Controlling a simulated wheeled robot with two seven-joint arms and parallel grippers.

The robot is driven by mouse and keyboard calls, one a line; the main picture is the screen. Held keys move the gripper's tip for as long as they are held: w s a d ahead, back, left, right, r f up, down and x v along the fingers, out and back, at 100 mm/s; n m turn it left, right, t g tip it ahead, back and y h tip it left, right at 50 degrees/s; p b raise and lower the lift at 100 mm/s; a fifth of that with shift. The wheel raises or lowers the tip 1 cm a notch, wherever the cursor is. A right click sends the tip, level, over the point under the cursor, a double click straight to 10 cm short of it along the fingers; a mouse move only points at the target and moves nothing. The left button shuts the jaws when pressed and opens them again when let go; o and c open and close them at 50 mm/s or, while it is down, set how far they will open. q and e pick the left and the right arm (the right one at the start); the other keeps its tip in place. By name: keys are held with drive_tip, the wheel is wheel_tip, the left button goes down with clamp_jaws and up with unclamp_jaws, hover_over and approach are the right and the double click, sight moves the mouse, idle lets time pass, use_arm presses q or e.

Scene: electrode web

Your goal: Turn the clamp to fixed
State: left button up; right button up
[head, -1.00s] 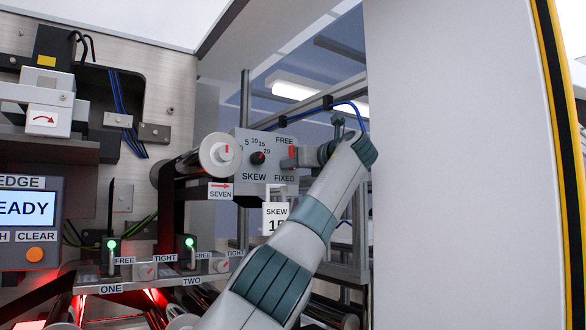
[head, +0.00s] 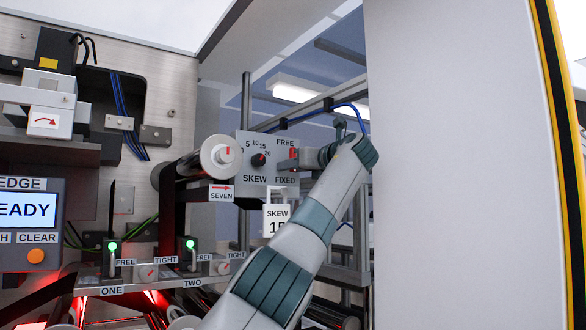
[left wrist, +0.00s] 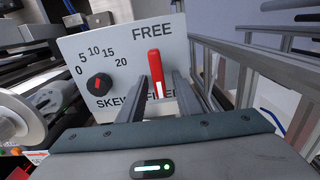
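The clamp (left wrist: 156,72) is a red lever on the grey skew panel (left wrist: 85,52), with FREE printed above it and FIXED below. It stands upright, with a white mark at its lower end. In the head view the clamp (head: 293,154) is small, at the panel's right edge. My left gripper (left wrist: 163,80) is at the panel with its fingers open, one on each side of the lever. I cannot tell whether either finger touches it. My right gripper is not in view.
The black skew dial (left wrist: 100,86) is close left of the clamp. Metal frame rails (left wrist: 245,60) stand right of the gripper. A large pale panel (head: 455,170) fills the right side.

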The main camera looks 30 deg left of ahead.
use_arm(q)
drive_tip(key=shift+d, duration=0.1)
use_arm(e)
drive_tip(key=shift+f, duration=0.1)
